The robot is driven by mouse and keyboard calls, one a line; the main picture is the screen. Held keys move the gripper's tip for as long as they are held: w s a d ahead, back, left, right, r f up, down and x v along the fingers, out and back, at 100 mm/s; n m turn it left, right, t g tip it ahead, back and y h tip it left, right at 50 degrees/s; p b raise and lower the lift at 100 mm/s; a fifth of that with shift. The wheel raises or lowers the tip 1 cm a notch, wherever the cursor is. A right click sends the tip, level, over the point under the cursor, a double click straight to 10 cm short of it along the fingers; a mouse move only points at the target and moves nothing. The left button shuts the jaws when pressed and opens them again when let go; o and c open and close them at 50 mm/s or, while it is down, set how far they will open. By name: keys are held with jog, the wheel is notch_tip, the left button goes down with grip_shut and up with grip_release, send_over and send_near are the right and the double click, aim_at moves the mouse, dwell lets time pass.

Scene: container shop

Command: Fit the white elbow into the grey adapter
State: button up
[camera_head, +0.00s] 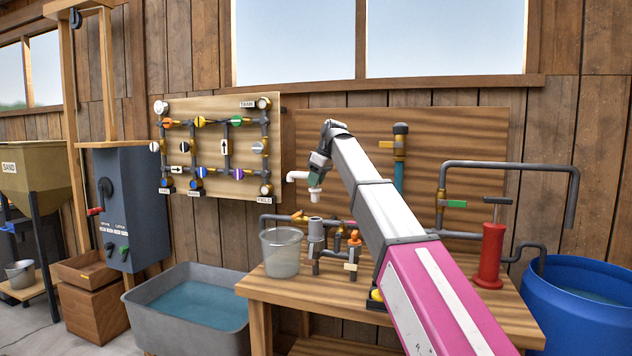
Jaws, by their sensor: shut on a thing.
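The white elbow (298,176) is held in the air above the wooden bench, in the head view. One arm points left and a white end points down below my gripper; its middle is partly covered. My gripper (316,180) is shut on the white elbow, and its fingers are small and partly hidden. The grey adapter (316,230) appears to be the upright grey pipe piece on the bench, just right of the clear bucket. The elbow's lower end is above the adapter in the picture, with a visible gap between them.
A translucent bucket (282,252) stands left of the adapter. Valved pipework (352,252) stands close on its right. A red pump (490,254) stands at the bench's right. A grey water trough (190,310) and a blue barrel (580,310) flank the wooden bench (270,292).

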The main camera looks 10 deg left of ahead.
aim_at(316, 199)
jog(key=shift+w+f, duration=0.1)
jog(key=shift+f, duration=3.4)
jog(key=shift+f, duration=1.35)
jog(key=o, duration=1.1)
jog(key=shift+c, duration=0.2)
jog(key=shift+d+r, duration=0.1)
jog(key=v, duration=1)
jog(key=shift+d+r, duration=0.15)
jog(key=shift+r, duration=0.1)
